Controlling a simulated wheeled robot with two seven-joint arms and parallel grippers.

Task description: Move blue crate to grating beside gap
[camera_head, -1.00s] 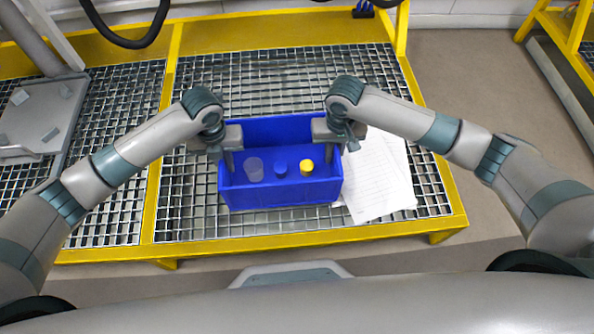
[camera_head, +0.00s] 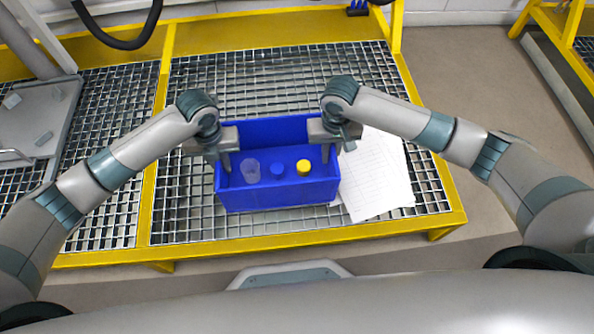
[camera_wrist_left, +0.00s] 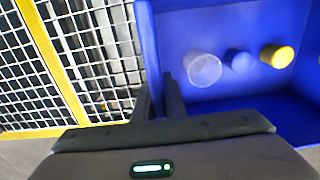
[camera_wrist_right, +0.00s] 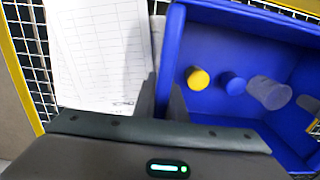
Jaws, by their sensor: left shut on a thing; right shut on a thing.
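The blue crate (camera_head: 285,197) is at the middle of the grating in the head view, with a clear cup (camera_head: 251,172), a blue cap-like item (camera_head: 277,169) and a yellow-topped item (camera_head: 303,167) inside. My left gripper (camera_head: 225,163) is shut on the crate's left wall, also seen in the left wrist view (camera_wrist_left: 158,95). My right gripper (camera_head: 330,150) is shut on its right wall, also seen in the right wrist view (camera_wrist_right: 168,92). Whether the crate touches the grating cannot be told. The gap is not clearly identifiable.
White printed sheets (camera_head: 375,180) lie on the grating right of the crate, partly hidden by it. The yellow-framed grating (camera_head: 190,215) has bare room left of the crate and behind it. A grey plate (camera_head: 35,120) with small pieces stands at far left.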

